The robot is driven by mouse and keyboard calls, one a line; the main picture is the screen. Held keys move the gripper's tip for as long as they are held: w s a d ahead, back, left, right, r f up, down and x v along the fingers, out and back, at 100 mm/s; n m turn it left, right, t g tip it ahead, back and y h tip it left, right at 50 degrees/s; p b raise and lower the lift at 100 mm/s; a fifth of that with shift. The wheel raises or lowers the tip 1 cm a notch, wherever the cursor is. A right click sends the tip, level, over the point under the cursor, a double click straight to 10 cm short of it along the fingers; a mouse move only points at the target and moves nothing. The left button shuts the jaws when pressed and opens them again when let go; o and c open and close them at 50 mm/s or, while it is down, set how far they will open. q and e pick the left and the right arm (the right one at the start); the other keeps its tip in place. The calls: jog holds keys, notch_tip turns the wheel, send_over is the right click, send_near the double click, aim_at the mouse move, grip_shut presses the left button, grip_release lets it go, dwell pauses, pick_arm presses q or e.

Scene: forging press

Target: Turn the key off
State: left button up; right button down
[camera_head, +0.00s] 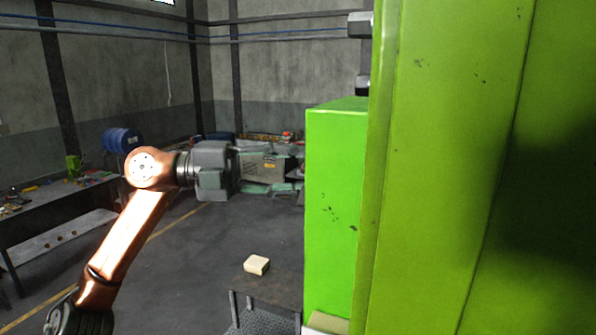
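No key shows in the head view. A bright green box (335,200) juts out from the large green press body (435,180), and its left side faces my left arm. My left gripper (292,168) reaches in from the left, level with the upper half of the box. Its two fingers are spread apart with a gap between them, and the tips end near the box's left edge, where they may be partly hidden. Whether they touch the box, I cannot tell. Nothing shows between the fingers. My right gripper is not in view.
A low dark table (270,288) with a pale block (256,265) on it stands below my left gripper. A workbench (50,215) with small items runs along the left, with a blue drum (122,140) behind. The floor between is open. The press fills the right side.

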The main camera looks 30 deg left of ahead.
pick_arm(q)
jog(key=v, duration=1.2)
